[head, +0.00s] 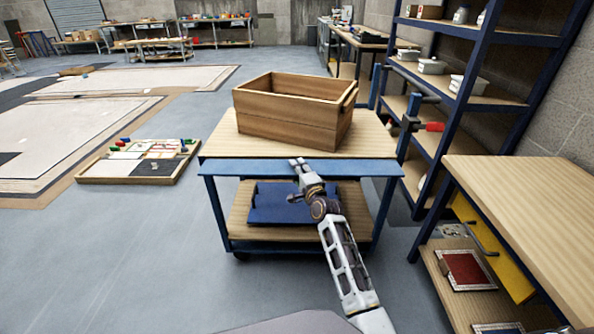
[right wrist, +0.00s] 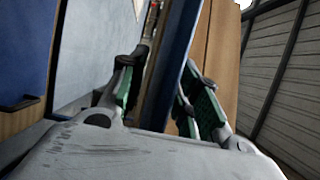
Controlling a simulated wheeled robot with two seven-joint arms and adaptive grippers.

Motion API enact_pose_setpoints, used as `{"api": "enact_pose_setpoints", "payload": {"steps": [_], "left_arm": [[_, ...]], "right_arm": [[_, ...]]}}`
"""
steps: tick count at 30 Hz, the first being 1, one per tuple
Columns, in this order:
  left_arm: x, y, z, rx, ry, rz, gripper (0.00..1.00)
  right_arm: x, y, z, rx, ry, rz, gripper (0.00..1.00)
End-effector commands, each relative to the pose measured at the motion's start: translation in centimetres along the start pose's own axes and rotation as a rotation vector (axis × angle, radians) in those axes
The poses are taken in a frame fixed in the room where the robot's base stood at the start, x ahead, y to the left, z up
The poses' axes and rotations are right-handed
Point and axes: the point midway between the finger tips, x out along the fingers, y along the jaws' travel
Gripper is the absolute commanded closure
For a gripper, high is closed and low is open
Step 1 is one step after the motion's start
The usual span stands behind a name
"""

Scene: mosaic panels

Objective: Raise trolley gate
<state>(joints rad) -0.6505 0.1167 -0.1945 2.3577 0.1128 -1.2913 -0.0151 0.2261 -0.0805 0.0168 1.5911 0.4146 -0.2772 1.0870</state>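The trolley (head: 222,215) has a pale wooden top and a blue frame. Its gate looks like the flat blue panel (head: 240,168) along the near edge of the top, lying low. My right gripper (head: 299,163) is at the middle of this panel. In the right wrist view the blue panel (right wrist: 173,70) passes between the green-padded fingers of my right gripper (right wrist: 160,85). The fingers stand apart, with a gap on the left side; contact on the right side is unclear. My left gripper is not in view.
An open wooden crate (head: 290,125) sits on the trolley top, behind the panel. A blue item (head: 290,205) lies on the lower shelf. Blue shelving (head: 470,100) and a workbench (head: 530,200) crowd the right. A mosaic tray (head: 140,165) lies on the floor left. Floor between is clear.

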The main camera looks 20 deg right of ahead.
Motion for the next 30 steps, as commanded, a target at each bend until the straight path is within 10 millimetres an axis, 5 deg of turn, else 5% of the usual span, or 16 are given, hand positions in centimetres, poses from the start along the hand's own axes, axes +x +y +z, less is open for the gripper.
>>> {"api": "enact_pose_setpoints", "payload": {"steps": [15,23,30], "left_arm": [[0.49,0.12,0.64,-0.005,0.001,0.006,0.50],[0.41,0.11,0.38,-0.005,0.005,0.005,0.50],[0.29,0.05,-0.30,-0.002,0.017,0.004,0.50]], "right_arm": [[0.69,-0.03,0.01,0.001,0.000,0.000,0.68],[0.68,-0.01,0.01,0.001,0.000,0.000,1.00],[0.67,0.02,0.01,0.001,0.000,0.001,1.00]]}}
